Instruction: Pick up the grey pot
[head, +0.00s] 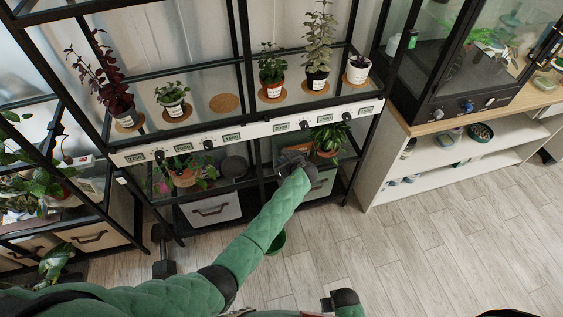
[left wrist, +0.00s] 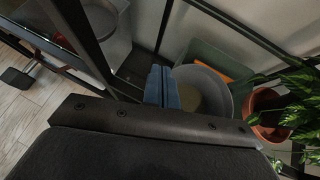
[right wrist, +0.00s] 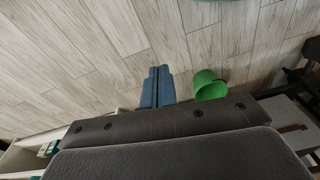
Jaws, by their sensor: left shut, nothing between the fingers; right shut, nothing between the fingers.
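A grey round pot (left wrist: 221,88) shows in the left wrist view, open at the top with a brownish inside. It stands on the lower shelf, left of a terracotta pot. In the head view my left gripper and forearm seem to cover it. My left gripper (head: 291,160) is at the lower shelf. Its blue fingers (left wrist: 161,88) are shut and empty, in front of the pot's left side in the picture; I cannot tell if they touch it. My right gripper's blue fingers (right wrist: 157,88) are shut and empty above the floor.
A terracotta pot (left wrist: 262,112) with a leafy plant stands close right of the grey pot. A dark round item (head: 234,166) lies further left on that shelf. Black shelf posts and rails surround the space. A green bucket (right wrist: 208,87) stands on the floor.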

